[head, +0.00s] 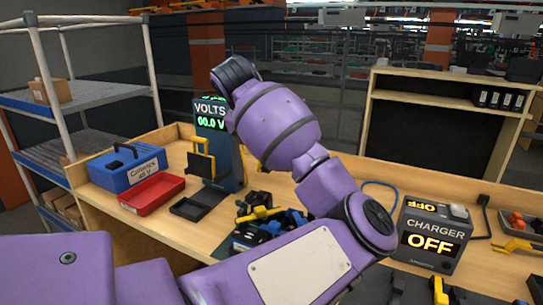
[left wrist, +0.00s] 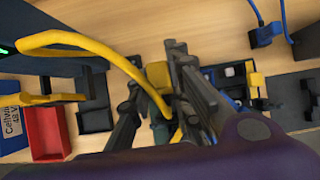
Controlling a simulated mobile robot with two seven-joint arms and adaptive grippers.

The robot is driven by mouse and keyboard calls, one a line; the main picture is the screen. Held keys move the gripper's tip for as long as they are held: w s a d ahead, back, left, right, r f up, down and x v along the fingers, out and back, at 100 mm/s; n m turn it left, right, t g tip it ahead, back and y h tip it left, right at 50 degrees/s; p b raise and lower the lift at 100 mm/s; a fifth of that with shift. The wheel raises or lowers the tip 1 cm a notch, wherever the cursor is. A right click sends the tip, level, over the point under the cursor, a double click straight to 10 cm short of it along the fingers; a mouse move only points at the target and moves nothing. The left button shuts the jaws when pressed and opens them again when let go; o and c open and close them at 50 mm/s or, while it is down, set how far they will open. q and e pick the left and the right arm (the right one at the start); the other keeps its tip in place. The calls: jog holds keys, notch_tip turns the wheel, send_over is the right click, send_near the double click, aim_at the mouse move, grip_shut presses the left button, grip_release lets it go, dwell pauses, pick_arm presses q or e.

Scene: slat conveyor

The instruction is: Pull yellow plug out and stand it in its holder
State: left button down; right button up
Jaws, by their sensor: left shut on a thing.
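The yellow plug (left wrist: 157,74) shows in the left wrist view between the two dark fingers of my left gripper (left wrist: 156,80), which is shut on it. Its thick yellow cable (left wrist: 75,45) arcs away to the left. In the head view my left gripper (head: 256,208) is small and dark among black, blue and yellow parts, partly behind my purple arm. I cannot tell whether the plug is still seated in something below. A low black square holder (head: 188,208) stands left of the gripper; it also shows in the left wrist view (left wrist: 94,117). My right gripper is not in view.
A meter reading 00.0 V (head: 211,115) stands behind the black holder. A red tray (head: 152,194) and a blue case (head: 125,165) are at the left. A charger reading OFF (head: 432,236) stands at the right. A blue plug (left wrist: 266,34) with its cable lies nearby.

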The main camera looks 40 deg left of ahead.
pick_arm(q)
jog(key=w+a, duration=0.4)
jog(key=a, duration=0.6)
jog(key=shift+w+a, duration=0.25)
jog(key=shift+w, duration=0.1)
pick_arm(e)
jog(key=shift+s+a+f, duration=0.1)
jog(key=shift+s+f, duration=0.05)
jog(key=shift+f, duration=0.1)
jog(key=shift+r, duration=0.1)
pick_arm(q)
jog(key=shift+f, duration=0.1)
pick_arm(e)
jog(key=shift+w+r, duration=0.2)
pick_arm(q)
jog(key=shift+f+b, duration=1.95)
jog(key=shift+f, duration=4.9)
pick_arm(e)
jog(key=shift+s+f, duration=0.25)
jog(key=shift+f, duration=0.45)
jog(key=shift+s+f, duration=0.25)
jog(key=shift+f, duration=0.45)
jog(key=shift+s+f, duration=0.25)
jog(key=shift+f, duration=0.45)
